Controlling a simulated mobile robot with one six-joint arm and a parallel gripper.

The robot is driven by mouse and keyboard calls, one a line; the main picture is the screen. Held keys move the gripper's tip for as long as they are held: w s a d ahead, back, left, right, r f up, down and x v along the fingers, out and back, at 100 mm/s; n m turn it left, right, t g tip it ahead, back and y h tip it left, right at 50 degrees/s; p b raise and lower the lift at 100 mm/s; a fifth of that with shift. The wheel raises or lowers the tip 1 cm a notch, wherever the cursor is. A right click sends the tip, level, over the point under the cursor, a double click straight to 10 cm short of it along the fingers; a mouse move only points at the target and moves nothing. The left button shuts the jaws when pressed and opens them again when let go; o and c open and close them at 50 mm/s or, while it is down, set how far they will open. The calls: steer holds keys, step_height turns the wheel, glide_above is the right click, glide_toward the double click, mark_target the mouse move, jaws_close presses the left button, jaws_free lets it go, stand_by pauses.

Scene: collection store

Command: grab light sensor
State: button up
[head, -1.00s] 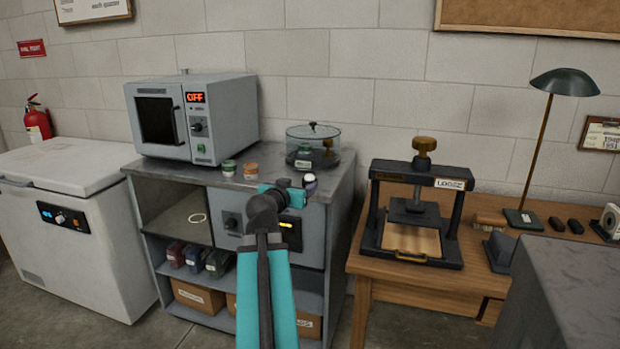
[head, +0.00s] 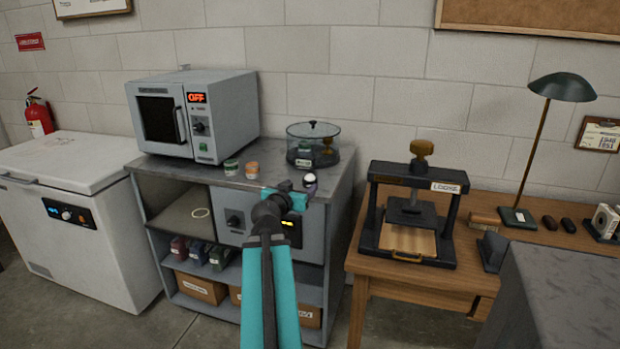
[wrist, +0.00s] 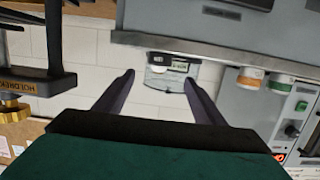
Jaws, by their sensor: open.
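A small white-domed object (head: 310,179), which looks like the light sensor, shows at the front edge of the grey cabinet top. Its lower part is hidden behind my gripper (head: 297,188).
A clear lidded vessel (head: 318,146) stands behind on the cabinet top (head: 190,173). A microwave-like oven (head: 193,115) stands farther left. A wooden table with a press (head: 410,215) is right.

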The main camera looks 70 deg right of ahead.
mark_target(308, 180)
steer(key=shift+p, duration=1.1)
steer(key=shift+w+d+f+p, duration=0.1)
steer(key=shift+d+f, duration=0.15)
steer(key=shift+d, duration=0.7)
steer(key=shift+w+d+f+p, duration=0.1)
steer(key=shift+d+f+p, duration=0.1)
steer(key=shift+d, duration=0.7)
steer(key=shift+d+f+p, duration=0.1)
steer(key=shift+d+f, duration=0.15)
steer(key=shift+d, duration=0.7)
steer(key=shift+d+f+p, duration=0.1)
steer(key=shift+d+p, duration=0.35)
steer(key=shift+d, duration=0.85)
steer(key=shift+d+f+p, duration=0.15)
steer(key=shift+d+f, duration=0.05)
steer(key=shift+d, duration=0.45)
steer(key=shift+d+f+p, duration=0.15)
steer(key=shift+d, duration=0.45)
steer(key=shift+c, duration=0.4)
steer(key=c, duration=1.1)
